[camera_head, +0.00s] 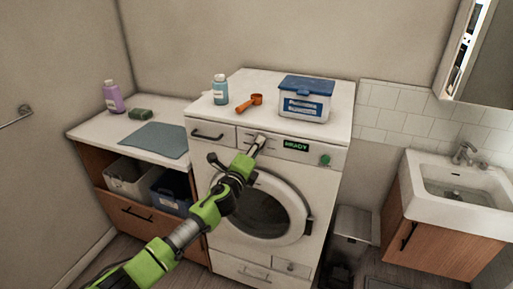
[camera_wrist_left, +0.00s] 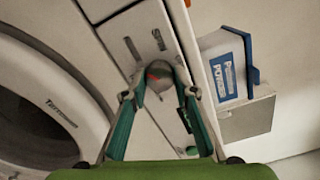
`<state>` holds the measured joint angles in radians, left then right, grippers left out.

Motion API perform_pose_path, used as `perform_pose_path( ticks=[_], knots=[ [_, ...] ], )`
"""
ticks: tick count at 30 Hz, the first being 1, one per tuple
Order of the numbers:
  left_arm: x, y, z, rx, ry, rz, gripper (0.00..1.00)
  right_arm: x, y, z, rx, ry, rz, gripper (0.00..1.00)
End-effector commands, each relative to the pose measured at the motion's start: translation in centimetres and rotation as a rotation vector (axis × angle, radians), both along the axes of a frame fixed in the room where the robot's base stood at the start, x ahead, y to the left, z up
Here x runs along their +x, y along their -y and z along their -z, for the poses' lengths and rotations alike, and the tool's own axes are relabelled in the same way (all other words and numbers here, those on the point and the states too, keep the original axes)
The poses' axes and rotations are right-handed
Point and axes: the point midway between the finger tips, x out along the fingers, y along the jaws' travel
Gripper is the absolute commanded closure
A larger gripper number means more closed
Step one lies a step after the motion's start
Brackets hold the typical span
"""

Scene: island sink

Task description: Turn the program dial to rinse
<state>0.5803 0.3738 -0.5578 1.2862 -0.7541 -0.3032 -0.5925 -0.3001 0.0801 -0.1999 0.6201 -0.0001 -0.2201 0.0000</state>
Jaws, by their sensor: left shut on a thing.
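The white washing machine (camera_head: 262,205) stands in the middle of the head view, with its control panel along the top front edge. In the left wrist view the round program dial (camera_wrist_left: 158,76) with a red mark sits between my left gripper's fingers (camera_wrist_left: 160,94). My left gripper (camera_head: 257,143) is shut on the dial at the panel, left of the green display (camera_head: 296,145) that reads READY. In the head view the gripper covers the dial, and I cannot read its setting. My right gripper is not in view.
A green round button (camera_head: 325,160) is at the panel's right. The drum door (camera_head: 265,208) is closed below my arm. A sink (camera_head: 462,190) is at right.

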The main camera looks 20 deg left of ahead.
Motion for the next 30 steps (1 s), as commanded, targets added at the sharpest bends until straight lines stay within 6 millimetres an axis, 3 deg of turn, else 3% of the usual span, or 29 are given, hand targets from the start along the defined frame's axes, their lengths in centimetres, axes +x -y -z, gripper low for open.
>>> perform_pose_path(
  ticks=[9,23,24,26,30],
  knots=[
    [-0.03,0.02,0.16,0.099,0.006,0.000,0.95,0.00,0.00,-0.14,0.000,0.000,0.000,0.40],
    [-0.03,0.03,0.21,0.111,0.006,0.001,0.95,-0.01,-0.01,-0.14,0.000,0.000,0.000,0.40],
    [-0.04,0.03,0.21,0.111,0.006,0.001,0.71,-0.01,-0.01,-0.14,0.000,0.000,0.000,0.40],
    [-0.03,0.03,0.20,0.111,0.006,0.001,0.57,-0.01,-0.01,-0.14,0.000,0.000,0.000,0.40],
    [-0.02,0.02,0.15,0.110,0.007,0.000,0.57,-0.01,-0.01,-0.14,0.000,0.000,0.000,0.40]
  ],
)
